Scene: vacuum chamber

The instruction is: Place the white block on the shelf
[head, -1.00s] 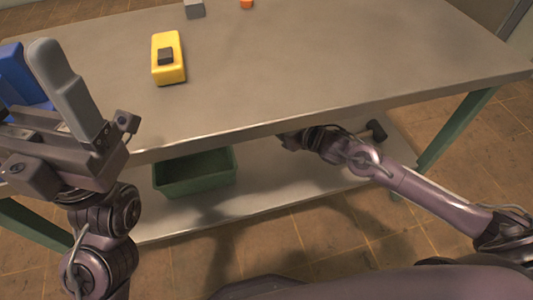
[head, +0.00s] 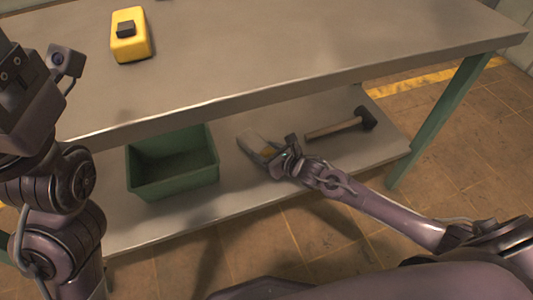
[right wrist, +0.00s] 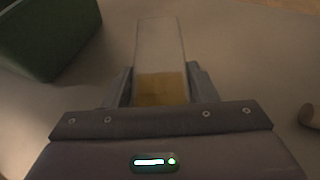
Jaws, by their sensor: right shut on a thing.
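The white block (head: 254,142) is a long pale piece over the lower shelf (head: 300,165), under the tabletop's front edge. My right gripper (head: 268,153) is shut on its near end. In the right wrist view the block (right wrist: 160,45) points straight away between the two fingers, with an amber-yellow part at the gripper end. The block is low over the shelf; I cannot tell whether it touches it. My left gripper (head: 25,100) is at the left edge of the head view, above the table, with its fingers cut off or hidden.
A green bin (head: 172,180) stands on the lower shelf, left of the block. A hammer (head: 340,128) lies on the shelf to the right. A yellow device (head: 130,35) sits on the tabletop (head: 260,50). A green table leg (head: 440,125) stands at right.

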